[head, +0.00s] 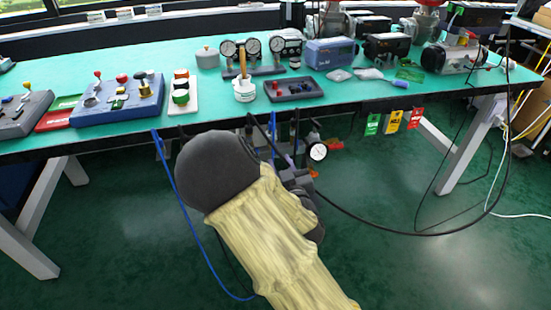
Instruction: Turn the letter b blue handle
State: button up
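No letter b and no clearly blue handle can be made out. Below the table's front edge hangs a small assembly with a round white gauge (318,152) and an orange-red part (334,146). Blue and black hoses run near it. My arm, with a pale yellow cover and a dark rounded joint, reaches up from the bottom and hides part of this assembly. Dark parts at my arm's far side, likely my gripper (300,184), are close to the assembly and partly hidden. I cannot see its fingers clearly, nor whether it touches anything.
The green-topped table (190,60) carries control boxes (118,98) at left, gauges (252,46) in the middle and valve units (455,55) at right. A black cable (420,232) loops down at right. Coloured tags (394,121) hang from the front edge. The floor in front is open.

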aim_at(275, 149)
jog(key=b+x, duration=0.1)
jog(key=x, duration=0.5)
jog(key=shift+w, duration=0.1)
grip_shut()
